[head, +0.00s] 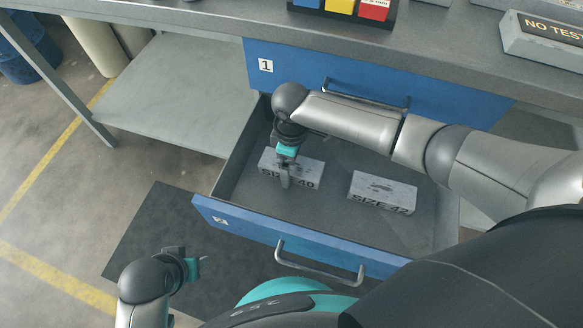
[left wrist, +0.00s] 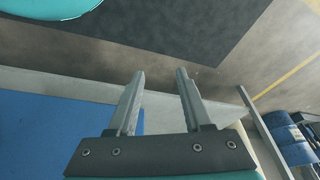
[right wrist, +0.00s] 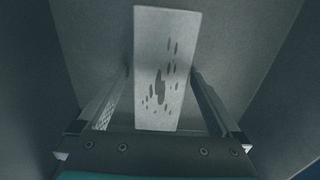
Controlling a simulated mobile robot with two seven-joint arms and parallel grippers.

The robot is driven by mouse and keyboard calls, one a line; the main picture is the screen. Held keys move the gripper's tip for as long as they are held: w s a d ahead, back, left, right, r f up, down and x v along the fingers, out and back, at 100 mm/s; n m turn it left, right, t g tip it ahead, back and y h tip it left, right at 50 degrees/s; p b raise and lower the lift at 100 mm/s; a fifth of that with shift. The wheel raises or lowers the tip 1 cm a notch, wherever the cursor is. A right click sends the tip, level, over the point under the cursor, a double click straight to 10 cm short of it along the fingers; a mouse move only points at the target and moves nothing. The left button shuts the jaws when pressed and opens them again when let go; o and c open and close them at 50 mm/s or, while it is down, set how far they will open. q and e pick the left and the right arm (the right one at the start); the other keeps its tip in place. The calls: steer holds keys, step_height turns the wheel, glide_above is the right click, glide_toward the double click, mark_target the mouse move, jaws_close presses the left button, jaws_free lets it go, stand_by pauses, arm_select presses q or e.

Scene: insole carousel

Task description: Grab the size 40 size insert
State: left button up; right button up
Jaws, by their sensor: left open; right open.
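The size 40 insert (head: 306,172) is a grey block with dark marks, lying in the left part of the open drawer 2 (head: 222,211). My right gripper (head: 285,184) is down in the drawer at this block and hides part of its label. In the right wrist view the block (right wrist: 165,60) lies between the two open fingers (right wrist: 163,92), its near end between them; I cannot tell whether either finger touches it. A size 42 insert (head: 382,190) lies to the right in the same drawer. My left gripper (head: 200,266) is open and empty, outside the drawer; its fingers (left wrist: 160,90) show apart.
Closed drawer 1 (head: 300,72) is above, under the grey worktop (head: 200,18). The open drawer's front with its handle (head: 318,264) stands between my grippers. A grey shelf (head: 175,95) is at the left. A dark mat (head: 150,240) lies on the floor.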

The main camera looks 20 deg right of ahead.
steer(key=shift+f, duration=0.15)
jaws_close()
stand_by(0.9)
steer(key=shift+w, duration=0.1)
